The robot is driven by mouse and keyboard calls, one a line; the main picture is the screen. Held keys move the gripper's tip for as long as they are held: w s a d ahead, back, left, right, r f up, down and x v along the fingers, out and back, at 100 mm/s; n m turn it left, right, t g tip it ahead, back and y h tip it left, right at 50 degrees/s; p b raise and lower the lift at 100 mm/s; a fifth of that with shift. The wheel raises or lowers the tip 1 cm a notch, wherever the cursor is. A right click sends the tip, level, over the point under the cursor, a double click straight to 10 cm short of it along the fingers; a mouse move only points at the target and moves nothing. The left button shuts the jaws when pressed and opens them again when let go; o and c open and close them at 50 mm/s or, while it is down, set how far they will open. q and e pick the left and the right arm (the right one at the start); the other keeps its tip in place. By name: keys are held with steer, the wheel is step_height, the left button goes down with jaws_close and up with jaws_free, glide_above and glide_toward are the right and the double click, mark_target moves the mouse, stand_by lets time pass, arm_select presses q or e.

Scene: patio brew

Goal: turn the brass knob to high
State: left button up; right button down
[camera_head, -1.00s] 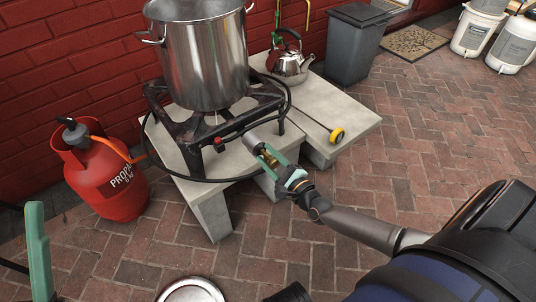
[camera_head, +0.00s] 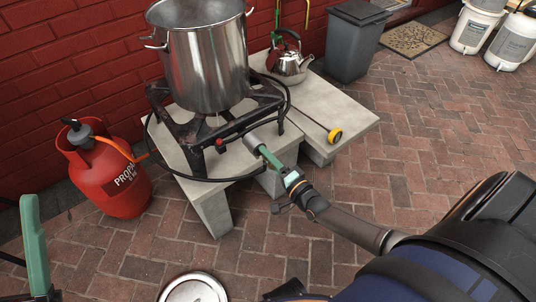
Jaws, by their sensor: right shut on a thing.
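The black gas burner (camera_head: 190,128) stands on the concrete slabs, with a grey cylindrical fitting (camera_head: 254,141) at its front right. My right gripper (camera_head: 267,155) reaches in from the lower right and is shut at the outer end of this fitting. One green finger shows edge-on. The brass knob is hidden behind the finger now; it showed between the fingers a second ago. I cannot read the knob's setting.
A large steel pot (camera_head: 205,60) sits on the burner. A red propane bottle (camera_head: 108,178) with an orange hose stands at left. A kettle (camera_head: 288,64) and a yellow-ended rod (camera_head: 334,135) are on the right slab. A round metal lid (camera_head: 193,290) lies at the bottom.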

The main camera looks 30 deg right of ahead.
steer(key=n+p, duration=0.2)
steer(key=n, duration=0.4)
steer(key=shift+r, duration=0.1)
arm_select(q)
step_height(320, 180, up, 3)
steer(key=shift+a+r+p, duration=0.1)
steer(key=shift+r+p, duration=0.05)
steer(key=shift+p, duration=0.4)
arm_select(e)
steer(key=n, duration=0.6)
arm_select(q)
steer(key=shift+m, duration=0.3)
arm_select(e)
steer(key=shift+c, duration=2.3)
jaws_free()
steer(key=shift+n, duration=0.3)
steer(key=shift+s, duration=0.1)
